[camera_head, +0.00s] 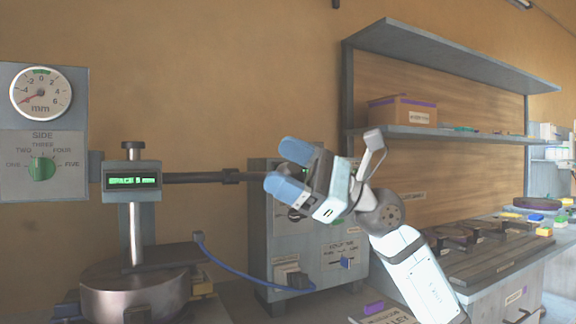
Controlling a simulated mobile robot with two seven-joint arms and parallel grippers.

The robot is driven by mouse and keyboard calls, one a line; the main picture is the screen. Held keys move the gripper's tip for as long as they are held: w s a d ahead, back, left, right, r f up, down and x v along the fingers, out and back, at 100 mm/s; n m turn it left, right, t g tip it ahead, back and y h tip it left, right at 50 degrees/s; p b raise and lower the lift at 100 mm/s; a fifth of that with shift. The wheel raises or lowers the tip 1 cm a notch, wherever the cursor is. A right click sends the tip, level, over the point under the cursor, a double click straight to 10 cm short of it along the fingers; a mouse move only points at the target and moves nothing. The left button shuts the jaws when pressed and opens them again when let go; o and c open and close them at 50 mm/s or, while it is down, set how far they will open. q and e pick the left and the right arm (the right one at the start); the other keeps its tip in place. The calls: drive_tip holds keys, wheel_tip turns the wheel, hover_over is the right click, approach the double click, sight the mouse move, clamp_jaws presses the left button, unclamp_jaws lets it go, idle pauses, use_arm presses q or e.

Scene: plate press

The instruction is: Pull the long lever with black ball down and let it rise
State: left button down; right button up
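The long lever (205,178) is a dark rod running level to the right from the press head (131,181), with a thicker collar partway along. Its far end goes out of sight at the blue fingertips of my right gripper (281,169). The black ball is not visible; the gripper may hide it. The two fingers point left with a narrow gap between them, and the lever's end meets this gap. I cannot tell whether they close on the lever. My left gripper is out of view.
A round dial (41,93) and a green knob (42,169) are on the left panel. The press base (135,294) stands below. A grey box (327,262) with a blue cable (238,272) stands behind my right arm. A shelf (450,60) and workbench (505,262) are at right.

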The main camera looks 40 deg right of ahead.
drive_tip(key=shift+d, duration=0.1)
idle(0.3)
drive_tip(key=shift+s+d, duration=0.1)
drive_tip(key=shift+s, duration=0.05)
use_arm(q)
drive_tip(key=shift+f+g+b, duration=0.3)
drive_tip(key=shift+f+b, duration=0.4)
use_arm(e)
drive_tip(key=v, duration=1.3)
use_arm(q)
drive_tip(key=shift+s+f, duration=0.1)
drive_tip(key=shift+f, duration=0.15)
use_arm(e)
drive_tip(key=shift+d+f, duration=0.1)
